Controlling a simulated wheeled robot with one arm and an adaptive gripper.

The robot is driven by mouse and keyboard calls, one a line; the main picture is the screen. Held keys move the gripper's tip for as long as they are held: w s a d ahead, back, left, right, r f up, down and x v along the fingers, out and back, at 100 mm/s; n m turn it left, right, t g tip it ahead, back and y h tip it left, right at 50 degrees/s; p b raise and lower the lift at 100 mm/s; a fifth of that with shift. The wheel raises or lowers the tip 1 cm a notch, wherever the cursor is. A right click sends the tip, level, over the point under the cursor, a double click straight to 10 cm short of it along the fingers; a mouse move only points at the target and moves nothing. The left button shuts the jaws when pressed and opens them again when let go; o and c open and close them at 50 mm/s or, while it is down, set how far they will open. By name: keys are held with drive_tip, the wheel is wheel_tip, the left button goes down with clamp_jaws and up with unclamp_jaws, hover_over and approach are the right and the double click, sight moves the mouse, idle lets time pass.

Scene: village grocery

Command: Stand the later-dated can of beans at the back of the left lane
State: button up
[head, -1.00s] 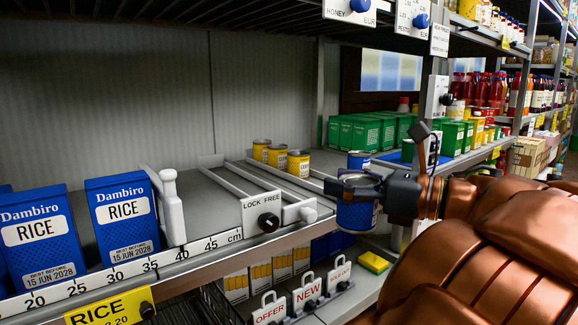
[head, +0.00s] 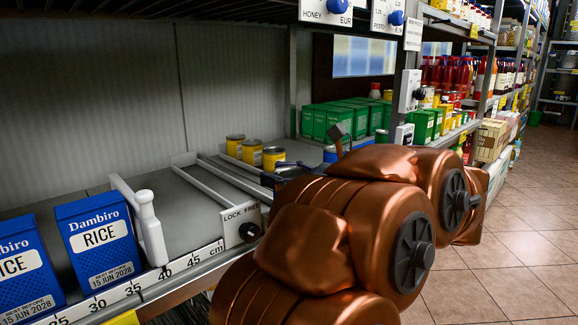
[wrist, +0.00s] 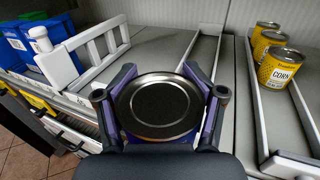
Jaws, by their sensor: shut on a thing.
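My gripper (wrist: 158,70) is shut on a blue can (wrist: 160,106) in the wrist view. Its round silver lid faces the camera, and one finger is on each side. The can's label and date are hidden. It is over the grey shelf, between a white fence-like divider (wrist: 88,52) on the left and a long lane rail (wrist: 203,50) on the right; I cannot tell its height. In the head view my arm hides the can and most of my gripper. The bare shelf strip beyond the can looks empty to the back wall.
Three yellow corn cans (wrist: 281,67) stand in a row in a lane to the right. A LOCK FREE plate (head: 241,222) is at the shelf front. Blue rice boxes (head: 100,240) stand left of the divider. Green boxes (head: 325,122) are farther right.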

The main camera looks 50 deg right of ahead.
drive_tip(key=w+d+p, duration=0.3)
drive_tip(key=w+p, duration=1.9)
drive_tip(key=w, duration=1)
wheel_tip(320, 180, down, 4)
drive_tip(key=b, duration=0.7)
drive_tip(key=shift+a, duration=0.15)
drive_tip(key=shift+f+b, duration=0.55)
drive_tip(key=shift+b, duration=0.4)
drive_tip(key=o, duration=1.5)
drive_tip(key=shift+o, duration=0.2)
drive_tip(key=shift+s, duration=0.15)
drive_tip(key=shift+v, duration=3.7)
